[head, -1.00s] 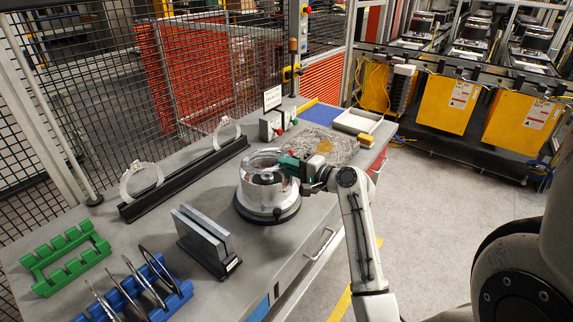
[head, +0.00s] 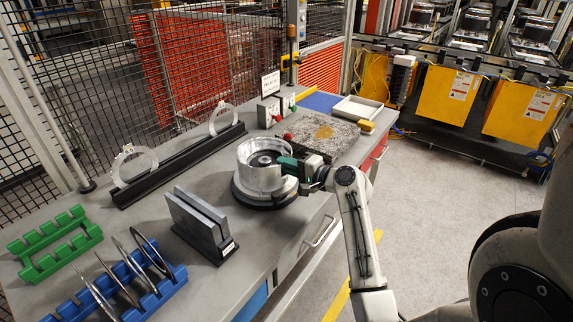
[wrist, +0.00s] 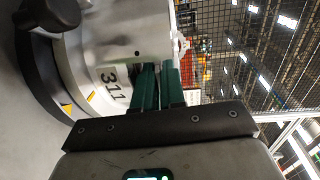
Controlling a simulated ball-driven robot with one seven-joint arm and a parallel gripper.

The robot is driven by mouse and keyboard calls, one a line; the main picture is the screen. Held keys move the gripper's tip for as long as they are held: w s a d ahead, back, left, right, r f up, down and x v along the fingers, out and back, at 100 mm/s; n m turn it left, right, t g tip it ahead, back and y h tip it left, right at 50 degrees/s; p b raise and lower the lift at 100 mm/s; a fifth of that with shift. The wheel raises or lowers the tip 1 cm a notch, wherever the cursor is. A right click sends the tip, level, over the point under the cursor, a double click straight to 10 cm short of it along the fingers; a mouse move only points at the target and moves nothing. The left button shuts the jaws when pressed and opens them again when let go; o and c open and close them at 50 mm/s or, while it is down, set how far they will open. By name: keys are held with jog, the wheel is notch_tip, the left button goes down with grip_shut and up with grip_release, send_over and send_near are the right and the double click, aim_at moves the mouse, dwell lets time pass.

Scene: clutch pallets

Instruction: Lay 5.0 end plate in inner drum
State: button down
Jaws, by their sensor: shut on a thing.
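The inner drum (head: 262,179) is a shiny metal cup, upright on a dark round base on the bench. A dark hub shows inside its open top. My gripper (head: 291,165) is at the right side of the drum, level with its upper part. I cannot tell whether the plate rests on anything inside.
A blue rack (head: 135,290) with upright rings, a green rack (head: 55,245) and dark upright plates (head: 201,220) stand left of the drum. A black rail (head: 178,166) with clear rings lies behind. A stone slab (head: 325,134) and white tray (head: 357,109) lie beyond.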

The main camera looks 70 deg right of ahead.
jog(key=c, duration=1.2)
grip_release()
jog(key=shift+o, duration=0.3)
jog(key=shift+f, duration=0.15)
jog(key=shift+s+a+f, duration=0.1)
jog(key=shift+f, duration=0.15)
jog(key=p+v, duration=0.1)
jog(key=v, duration=0.5)
notch_tip(320, 180, up, 10)
jog(key=s+p, duration=0.1)
jog(key=p, duration=0.6)
jog(key=shift+s+a+p, duration=0.2)
jog(key=shift+s+p, duration=0.15)
jog(key=shift+s, duration=0.05)
jog(key=shift+f, duration=0.1)
